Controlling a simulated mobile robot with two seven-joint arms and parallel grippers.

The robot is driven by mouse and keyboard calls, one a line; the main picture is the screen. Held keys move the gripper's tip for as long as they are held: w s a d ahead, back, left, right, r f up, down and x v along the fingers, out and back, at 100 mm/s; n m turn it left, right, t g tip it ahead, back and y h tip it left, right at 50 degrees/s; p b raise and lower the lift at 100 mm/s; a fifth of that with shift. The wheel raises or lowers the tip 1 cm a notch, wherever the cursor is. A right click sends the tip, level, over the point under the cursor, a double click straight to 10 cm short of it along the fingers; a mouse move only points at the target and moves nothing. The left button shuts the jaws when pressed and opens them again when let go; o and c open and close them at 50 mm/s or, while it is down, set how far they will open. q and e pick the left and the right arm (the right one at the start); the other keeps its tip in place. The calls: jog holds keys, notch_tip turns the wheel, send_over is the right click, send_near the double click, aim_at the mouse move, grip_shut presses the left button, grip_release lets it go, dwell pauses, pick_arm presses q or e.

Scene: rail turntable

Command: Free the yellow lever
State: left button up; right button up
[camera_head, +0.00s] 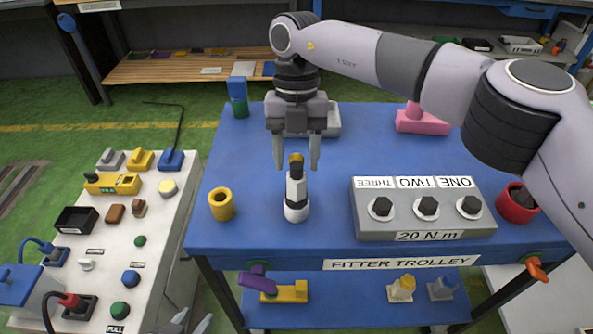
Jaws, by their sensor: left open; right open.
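Grey (111,159), yellow (140,159) and blue (172,160) lever-like blocks stand in a row at the far end of the white control desk (150,215). I cannot tell whether the yellow one is held by anything. A thin black bent rod or cable rises by the blue one. A yellow box (112,184) with a dark knob lies in front of them.
The trolley top (262,235) also holds a yellow cup (222,204), a grey box with three knobs (425,210), a red cup (516,204) and a pink block (422,119). A narrow gap separates desk and trolley.

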jog(key=c, duration=0.7)
jog(key=shift+w+f+b, duration=0.1)
jog(key=shift+w+b, duration=0.2)
jog(key=shift+w, duration=0.55)
jog(key=shift+c, duration=0.2)
jog(key=o, duration=0.7)
jog(key=shift+o, duration=0.2)
